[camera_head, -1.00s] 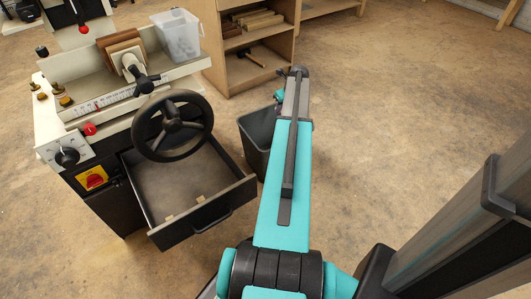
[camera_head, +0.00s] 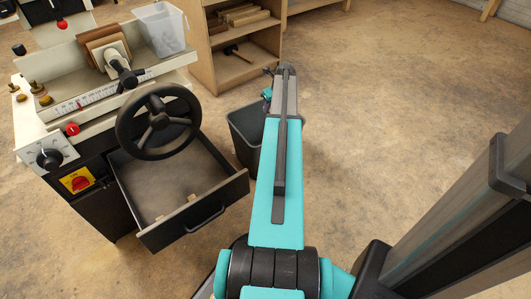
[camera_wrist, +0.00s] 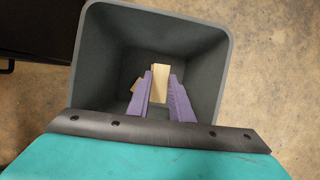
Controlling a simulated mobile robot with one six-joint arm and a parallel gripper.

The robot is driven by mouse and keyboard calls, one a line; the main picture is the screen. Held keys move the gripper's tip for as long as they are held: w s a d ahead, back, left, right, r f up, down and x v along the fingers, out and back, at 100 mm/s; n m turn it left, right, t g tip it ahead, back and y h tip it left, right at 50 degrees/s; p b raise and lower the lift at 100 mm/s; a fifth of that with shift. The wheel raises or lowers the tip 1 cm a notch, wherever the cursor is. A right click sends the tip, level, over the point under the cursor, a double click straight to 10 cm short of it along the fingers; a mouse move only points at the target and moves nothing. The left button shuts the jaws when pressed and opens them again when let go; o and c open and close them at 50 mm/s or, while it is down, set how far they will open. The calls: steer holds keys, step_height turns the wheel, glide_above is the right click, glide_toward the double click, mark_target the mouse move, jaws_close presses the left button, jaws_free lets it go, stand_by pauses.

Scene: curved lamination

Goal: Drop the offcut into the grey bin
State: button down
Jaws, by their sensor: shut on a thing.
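The grey bin (camera_head: 243,138) stands on the floor right of the machine, partly hidden behind my arm. In the wrist view the bin (camera_wrist: 90,75) opens directly below my gripper (camera_wrist: 162,82). Its two purple fingers are shut on a pale wooden offcut (camera_wrist: 160,72), which shows between and beyond their tips, over the bin's opening. A small tan piece (camera_wrist: 136,86) shows just left of the fingers; I cannot tell whether it lies in the bin. In the head view the fingers and held offcut are hidden.
A machine with a black handwheel (camera_head: 158,122) and an open drawer (camera_head: 225,195) stands at left; small wooden pieces lie in the drawer. A clear plastic tub (camera_head: 160,32) sits on top. A wooden shelf unit (camera_head: 203,60) stands behind the bin. The floor at right is clear.

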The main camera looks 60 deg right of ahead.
steer(key=shift+f+b, duration=1.6)
steer(key=shift+f, duration=0.15)
steer(key=c, duration=1.5)
jaws_free()
steer(key=shift+r, duration=0.15)
steer(key=p+v, duration=0.5)
steer(key=v, duration=0.8)
steer(key=shift+r, duration=0.35)
